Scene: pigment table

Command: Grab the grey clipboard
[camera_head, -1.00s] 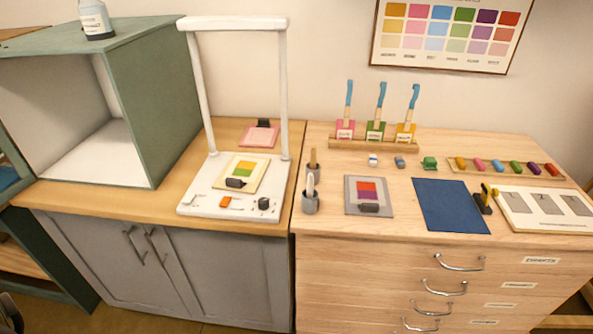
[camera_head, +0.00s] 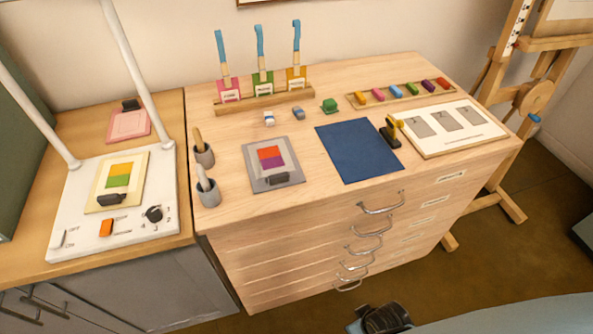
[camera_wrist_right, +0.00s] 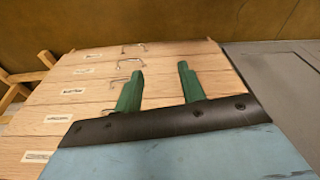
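The grey clipboard (camera_head: 294,163) lies flat on the wooden drawer cabinet top in the head view, near its front left. A dark part of my right arm shows at the bottom of the head view, in front of the cabinet and away from the clipboard. My left gripper is not in view.
Two small grey cups (camera_head: 207,192) stand left of the clipboard; a blue mat (camera_head: 357,150) lies to its right. A brush rack (camera_head: 264,103) stands behind. A white stand (camera_head: 75,215) with a yellow clipboard (camera_head: 101,199) is on the left counter. Drawer handles (camera_head: 382,208) stick out in front.

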